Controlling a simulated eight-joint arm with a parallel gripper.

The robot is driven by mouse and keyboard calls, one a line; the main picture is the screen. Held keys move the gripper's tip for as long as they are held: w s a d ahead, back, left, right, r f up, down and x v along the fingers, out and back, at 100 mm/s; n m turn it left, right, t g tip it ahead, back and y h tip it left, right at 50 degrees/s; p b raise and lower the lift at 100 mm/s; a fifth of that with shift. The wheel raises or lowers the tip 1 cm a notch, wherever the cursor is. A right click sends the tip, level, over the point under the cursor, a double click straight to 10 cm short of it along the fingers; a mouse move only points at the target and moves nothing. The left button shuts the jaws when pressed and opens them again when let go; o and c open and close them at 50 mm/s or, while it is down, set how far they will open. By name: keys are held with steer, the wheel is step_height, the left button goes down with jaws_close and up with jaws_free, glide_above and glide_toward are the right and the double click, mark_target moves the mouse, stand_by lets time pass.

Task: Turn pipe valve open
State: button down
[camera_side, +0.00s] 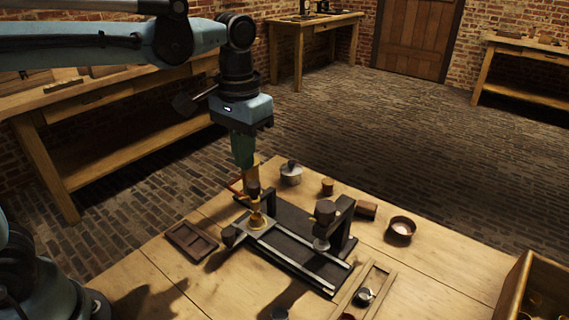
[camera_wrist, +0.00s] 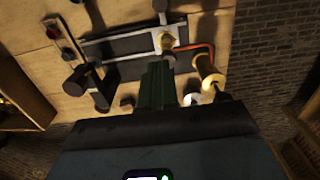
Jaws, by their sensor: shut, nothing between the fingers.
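A brass valve fitting (camera_side: 257,220) stands on a light square plate on the dark rail base. It also shows in the wrist view (camera_wrist: 167,41), just beyond my fingertips. A red-orange pipe (camera_wrist: 196,48) runs from beside the fitting to a brass cylinder (camera_wrist: 207,72). My gripper (camera_side: 244,166) points down above and slightly left of the fitting in the side view. Its green fingers (camera_wrist: 157,66) are shut together and hold nothing. I cannot tell from these views whether they touch the pipe or the valve. The valve's handle is not clearly visible.
A dark upright bracket (camera_side: 342,226) and a round-topped post (camera_side: 324,222) stand on the base to the right. A shallow tray (camera_side: 191,242) lies at left.

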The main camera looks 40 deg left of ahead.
step_height(320, 180, down, 7)
stand_by(0.6)
steer(key=shift+w+d, duration=0.1)
steer(key=shift+a, duration=0.35)
stand_by(0.5)
steer(key=shift+a, duration=0.4)
steer(key=shift+w+a, duration=0.1)
steer(key=shift+a, duration=0.45)
stand_by(0.3)
step_height(320, 180, up, 6)
steer(key=s, duration=0.1)
steer(key=shift+d, duration=0.25)
stand_by(0.4)
steer(key=shift+r, duration=0.1)
